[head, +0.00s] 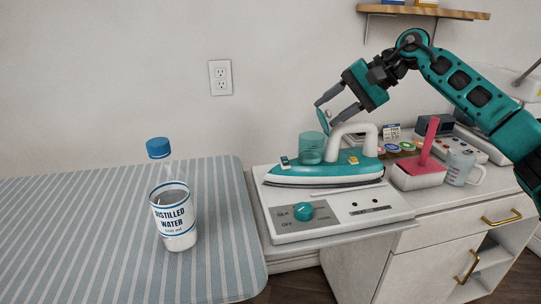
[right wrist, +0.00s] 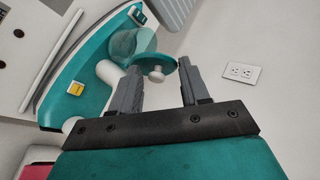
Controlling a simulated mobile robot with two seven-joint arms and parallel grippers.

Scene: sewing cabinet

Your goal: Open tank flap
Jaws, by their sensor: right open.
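The teal and white iron (head: 330,170) rests on the grey base unit (head: 350,222). Its translucent teal water tank (head: 311,149) rises at the front of the handle. The round teal tank flap (head: 323,121) stands tilted up above the tank's rim; its disc and small white knob also show in the right wrist view (right wrist: 156,75). My right gripper (head: 324,112) is open just above the flap. In the right wrist view its fingers (right wrist: 160,66) lie on either side of the flap and knob; I cannot tell whether either touches. My left gripper is not in view.
A distilled water bottle (head: 174,215) with a blue cap stands on the striped ironing surface (head: 90,230) at left. A red-handled thing in a tray (head: 418,178) and a measuring cup (head: 460,168) stand right of the iron. A wall shelf (head: 425,11) is above.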

